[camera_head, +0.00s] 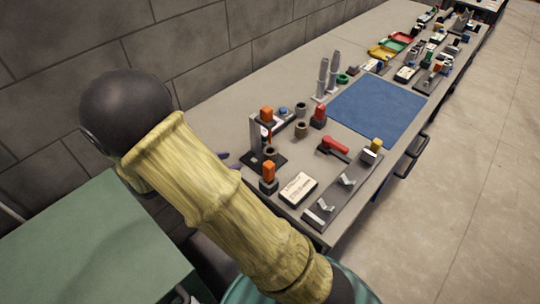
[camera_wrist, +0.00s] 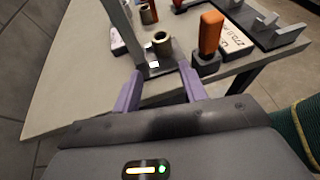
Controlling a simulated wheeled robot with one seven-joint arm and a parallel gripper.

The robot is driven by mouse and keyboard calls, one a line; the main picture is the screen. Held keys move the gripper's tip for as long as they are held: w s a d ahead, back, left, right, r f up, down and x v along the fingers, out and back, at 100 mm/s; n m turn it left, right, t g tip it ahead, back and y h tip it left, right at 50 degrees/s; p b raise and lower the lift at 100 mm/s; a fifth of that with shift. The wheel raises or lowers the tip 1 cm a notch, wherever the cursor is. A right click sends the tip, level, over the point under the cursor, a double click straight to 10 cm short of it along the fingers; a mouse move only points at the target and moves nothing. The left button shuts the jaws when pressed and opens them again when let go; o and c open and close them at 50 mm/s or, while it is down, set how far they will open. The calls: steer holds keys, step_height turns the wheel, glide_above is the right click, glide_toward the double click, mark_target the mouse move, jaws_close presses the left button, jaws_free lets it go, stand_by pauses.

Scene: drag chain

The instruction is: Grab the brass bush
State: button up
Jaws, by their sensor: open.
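A brass-brown bush (camera_head: 270,152) stands upright on the dark base of a small press; it also shows in the wrist view (camera_wrist: 162,44), its open top visible. A second brownish bush (camera_head: 301,130) stands on the bench behind the press and shows in the wrist view (camera_wrist: 146,15). I cannot tell for certain which one is the brass bush. My gripper (camera_wrist: 160,70) has two purple fingers spread apart with nothing between them. It is at the near edge of the press base, short of the first bush. In the head view my arm hides most of the gripper.
The press column (camera_head: 254,134) rises beside the bush. An orange-handled tool (camera_head: 268,178) stands close on the right in the wrist view (camera_wrist: 209,35). A white labelled box (camera_head: 298,188), a red-handled clamp (camera_head: 334,145) and a blue mat (camera_head: 378,104) lie farther along the bench.

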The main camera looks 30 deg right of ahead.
glide_toward(266, 158)
steer(key=x, duration=0.3)
steer(key=w+r+x, duration=0.1)
steer(key=x, duration=0.1)
steer(key=shift+d+f, duration=0.1)
steer(key=shift+d, duration=0.1)
steer(key=shift+d+f, duration=0.15)
steer(key=shift+d, duration=0.2)
steer(key=p+x, duration=0.1)
steer(key=x, duration=0.3)
steer(key=shift+w+f, duration=0.1)
steer(key=shift+f, duration=0.1)
steer(key=shift+d+f, duration=0.1)
steer(key=shift+d, duration=0.2)
steer(key=shift+a, duration=0.3)
steer(key=shift+c, duration=0.2)
steer(key=shift+d, duration=0.15)
steer(key=c, duration=0.8)
